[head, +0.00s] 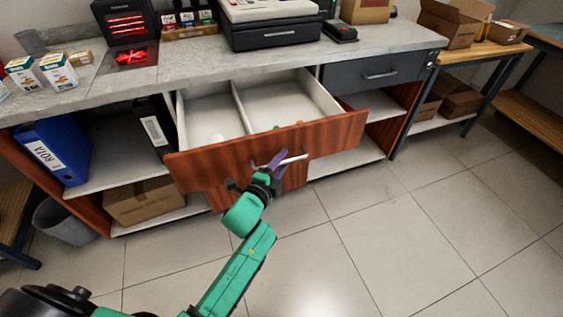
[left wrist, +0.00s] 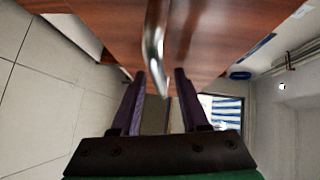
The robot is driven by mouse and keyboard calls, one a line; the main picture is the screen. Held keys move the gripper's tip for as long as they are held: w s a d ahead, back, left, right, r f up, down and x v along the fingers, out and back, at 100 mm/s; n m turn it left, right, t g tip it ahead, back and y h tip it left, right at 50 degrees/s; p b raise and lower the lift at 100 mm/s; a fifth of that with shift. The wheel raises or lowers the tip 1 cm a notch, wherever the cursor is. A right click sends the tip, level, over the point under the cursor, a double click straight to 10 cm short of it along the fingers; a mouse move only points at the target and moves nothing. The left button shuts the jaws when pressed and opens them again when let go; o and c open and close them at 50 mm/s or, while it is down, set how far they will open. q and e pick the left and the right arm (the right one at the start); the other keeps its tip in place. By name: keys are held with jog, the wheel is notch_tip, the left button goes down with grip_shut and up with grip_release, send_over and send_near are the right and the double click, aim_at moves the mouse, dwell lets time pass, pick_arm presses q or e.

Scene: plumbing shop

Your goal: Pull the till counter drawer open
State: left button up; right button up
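The till counter drawer (head: 225,157) stands well out from the counter, with its white inside and divider showing. Its front is reddish-brown wood with a silver bar handle (head: 293,159). My left gripper (head: 275,163) is at the left part of this handle, in front of the drawer. In the left wrist view, the two purple fingers (left wrist: 158,88) are spread apart. The end of the curved metal handle (left wrist: 153,45) reaches to the gap between their tips, with space on both sides. Whether a finger touches it I cannot tell. My right gripper is not in view.
A till (head: 279,33) and a card reader (head: 340,31) stand on the grey counter top (head: 190,72). A closed dark drawer (head: 375,74) is at the right. Shelves below hold a blue binder (head: 58,150) and a cardboard box (head: 145,200). The tiled floor in front is clear.

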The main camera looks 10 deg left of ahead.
pick_arm(q)
jog(key=shift+s, duration=0.25)
jog(key=v, duration=1.4)
jog(key=shift+b, duration=0.3)
jog(key=shift+a+r, duration=0.1)
jog(key=shift+a, duration=0.05)
